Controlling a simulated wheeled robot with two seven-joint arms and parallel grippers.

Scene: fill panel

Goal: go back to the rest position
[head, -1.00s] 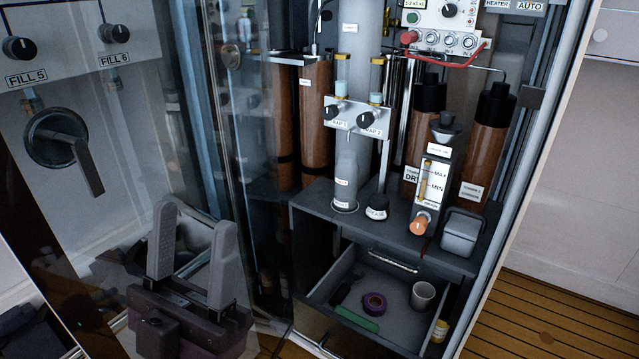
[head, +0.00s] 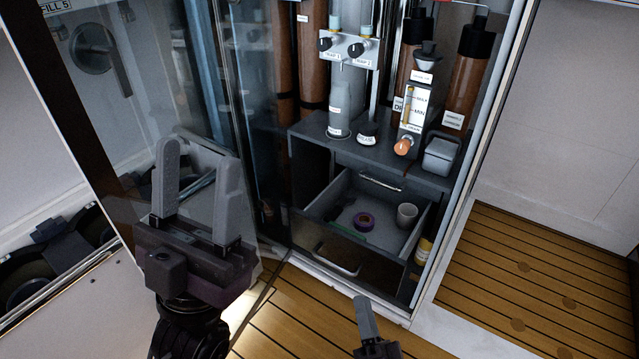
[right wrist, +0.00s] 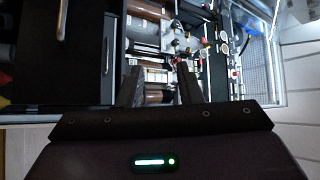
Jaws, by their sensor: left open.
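My left gripper (head: 198,170) is open and empty in the head view. It points upward at the lower left, in front of the glass door. My right gripper (head: 367,318) shows only partly at the bottom edge of the head view, below the cabinet. In the right wrist view, its two fingers (right wrist: 160,88) stand apart with nothing seen held between them. The wrist view shows cabinet equipment beyond the fingers.
An open drawer (head: 330,217) holds a purple tape roll (head: 363,220) and a grey cup (head: 407,214). The transparent cabinet door (head: 235,110) stands beside my left gripper. Clear plank floor (head: 530,275) lies to the right.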

